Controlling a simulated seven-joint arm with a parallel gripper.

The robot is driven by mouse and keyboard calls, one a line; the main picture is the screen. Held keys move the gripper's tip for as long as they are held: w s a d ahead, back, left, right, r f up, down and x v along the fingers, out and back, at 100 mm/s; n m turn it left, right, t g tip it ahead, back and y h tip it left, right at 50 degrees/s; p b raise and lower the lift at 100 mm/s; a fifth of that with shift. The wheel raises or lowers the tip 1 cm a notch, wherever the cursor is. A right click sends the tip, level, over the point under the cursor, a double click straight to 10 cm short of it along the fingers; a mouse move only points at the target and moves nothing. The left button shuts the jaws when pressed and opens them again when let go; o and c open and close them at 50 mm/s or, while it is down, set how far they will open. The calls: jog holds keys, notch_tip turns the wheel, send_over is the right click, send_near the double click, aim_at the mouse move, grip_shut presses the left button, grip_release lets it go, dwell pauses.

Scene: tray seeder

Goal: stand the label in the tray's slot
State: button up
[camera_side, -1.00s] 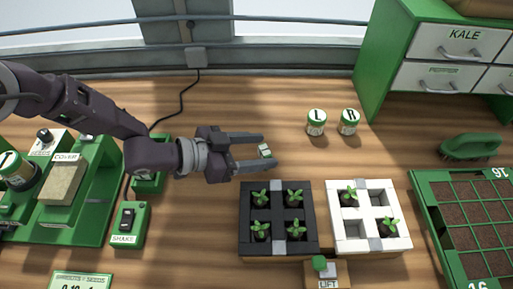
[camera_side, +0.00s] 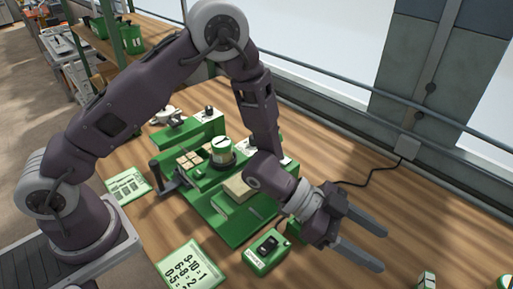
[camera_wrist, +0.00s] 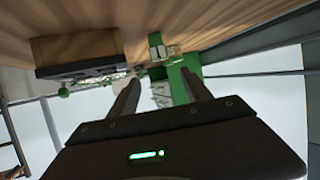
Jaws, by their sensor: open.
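In the side view my gripper (camera_side: 382,250) is open and empty above the table, its two fingers pointing to the lower right. A small green-and-white piece, which looks like the label (camera_side: 427,281), stands beyond the fingertips at the bottom edge, partly cut off. In the wrist view, where the table is at the top, a small green-and-pale piece (camera_wrist: 160,46) that seems to be the label is beyond the open fingers of my gripper (camera_wrist: 166,88). The tray's slot is not recognisable in either current view.
A green seeder station (camera_side: 245,213) and the green shake switch box (camera_side: 266,251) stand left of my gripper. A jar (camera_side: 505,282) is cut off at the lower right corner. A dark tray block (camera_wrist: 75,72) is at the wrist view's upper left. Table behind my gripper is clear, except a black cable.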

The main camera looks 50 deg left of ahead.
jog(key=w+a+r+n+t+y, duration=0.2)
jog(key=w+a+r+y, duration=0.15)
jog(key=a+r, duration=0.45)
jog(key=w+a+r+n+t+y, duration=0.25)
jog(key=a+r+y, duration=0.2)
jog(key=a, duration=0.45)
jog(key=s+a+r+n+g+y, duration=0.1)
jog(key=s+a+r+n+y, duration=0.1)
jog(key=s+a, duration=0.5)
jog(key=s+a+r+n+g+y, duration=0.1)
jog(key=s+a+r+n+y, duration=0.2)
jog(key=s, duration=0.7)
jog(key=a+r+n, duration=0.2)
jog(key=a, duration=0.2)
jog(key=shift+s+a, duration=0.3)
jog(key=shift+s, duration=0.05)
jog(key=shift+o, duration=0.5)
jog(key=s+f+n+g, duration=0.1)
jog(key=s+n+g, duration=0.1)
jog(key=s, duration=0.9)
jog(key=shift+f+h, duration=0.2)
jog(key=shift+h, duration=0.1)
